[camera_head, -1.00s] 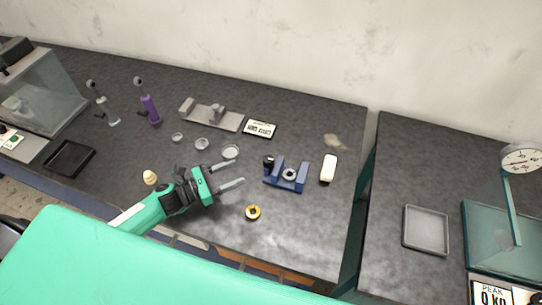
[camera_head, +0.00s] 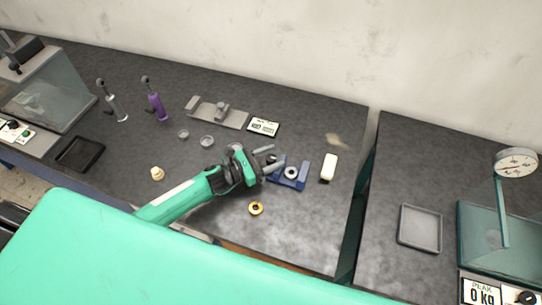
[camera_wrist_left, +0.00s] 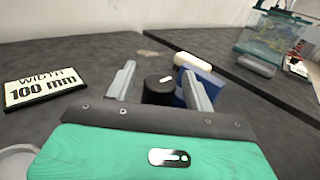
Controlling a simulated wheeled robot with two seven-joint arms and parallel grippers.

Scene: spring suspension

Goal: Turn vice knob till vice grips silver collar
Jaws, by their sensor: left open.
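The blue vice (camera_head: 291,181) stands on the dark bench right of centre in the head view, with the silver collar (camera_head: 291,172) between its jaws. Whether the jaws touch the collar cannot be told. The black vice knob (camera_wrist_left: 158,90) shows in the left wrist view between my open fingers, in front of the blue vice body (camera_wrist_left: 203,80). My left gripper (camera_head: 272,157) is open at the vice's left end, its fingers on either side of the knob. Contact with the knob cannot be made out. My right gripper is not in view.
A white block (camera_head: 328,167) stands just right of the vice. A yellow ring (camera_head: 256,208) lies in front. A width display (camera_head: 263,127) and a grey fixture (camera_head: 217,111) are behind. Shallow dishes (camera_head: 207,141) lie to the left. The bench's right edge has a gap beyond it.

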